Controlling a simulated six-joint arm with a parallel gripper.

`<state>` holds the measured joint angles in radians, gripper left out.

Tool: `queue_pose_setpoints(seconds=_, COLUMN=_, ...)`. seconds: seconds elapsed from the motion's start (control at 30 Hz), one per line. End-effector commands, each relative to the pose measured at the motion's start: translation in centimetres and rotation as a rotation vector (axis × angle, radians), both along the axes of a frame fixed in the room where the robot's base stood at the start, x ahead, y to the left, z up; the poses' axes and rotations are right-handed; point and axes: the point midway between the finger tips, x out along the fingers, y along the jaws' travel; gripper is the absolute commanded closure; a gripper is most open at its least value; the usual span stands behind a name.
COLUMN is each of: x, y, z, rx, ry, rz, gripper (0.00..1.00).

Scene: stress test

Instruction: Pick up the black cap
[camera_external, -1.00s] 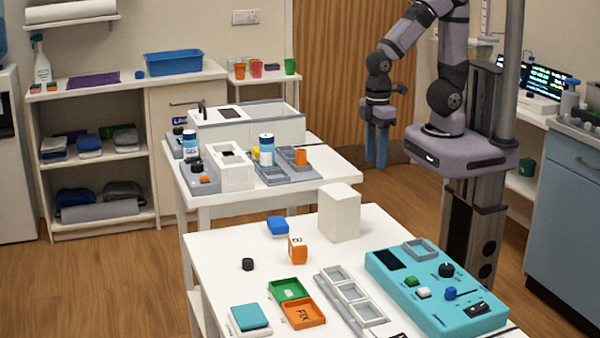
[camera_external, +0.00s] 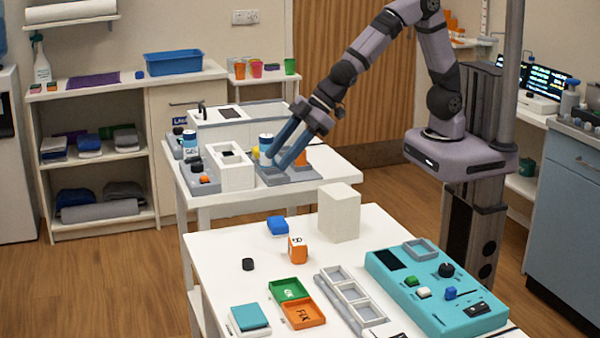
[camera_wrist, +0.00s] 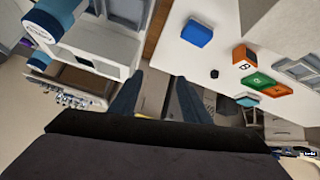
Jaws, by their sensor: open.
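A small black cap (camera_external: 248,264) sits on the left part of the white front table (camera_external: 222,262). It also shows in the wrist view (camera_wrist: 214,74), to the right of my fingers. My gripper (camera_external: 274,163) is over the back table, with its two blue fingers apart and nothing seen between them. It is well away from the cap, behind it and above its height. The fingers also show in the wrist view (camera_wrist: 158,78).
Green (camera_external: 288,289) and orange (camera_external: 303,314) trays are nearer. On the back table, a white box (camera_external: 232,172) and bottles stand close to my gripper.

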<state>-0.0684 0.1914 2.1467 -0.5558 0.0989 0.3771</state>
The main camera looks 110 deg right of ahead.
Motion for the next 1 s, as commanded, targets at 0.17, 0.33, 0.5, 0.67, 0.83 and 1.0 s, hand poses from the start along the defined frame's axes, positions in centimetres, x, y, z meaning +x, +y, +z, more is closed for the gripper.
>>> queue_pose_setpoints(seconds=0.17, x=5.6, y=5.7, z=-0.2, rx=0.089, ry=-0.156, rz=0.174, gripper=0.57)
queue_pose_setpoints(seconds=0.33, x=7.7, y=10.4, z=-0.4, rx=0.179, ry=-0.235, rz=0.31, gripper=0.57)
queue_pose_setpoints(seconds=0.5, x=8.4, y=14.4, z=-0.9, rx=0.268, ry=-0.277, rz=0.43, gripper=0.57)
queue_pose_setpoints(seconds=0.67, x=8.3, y=14.9, z=-4.1, rx=0.283, ry=-0.276, rz=0.444, gripper=0.57)
queue_pose_setpoints(seconds=0.83, x=8.3, y=14.9, z=-7.7, rx=0.282, ry=-0.277, rz=0.443, gripper=0.57)
queue_pose_setpoints(seconds=1.0, x=8.3, y=14.9, z=-10.8, rx=0.281, ry=-0.281, rz=0.443, gripper=0.57)
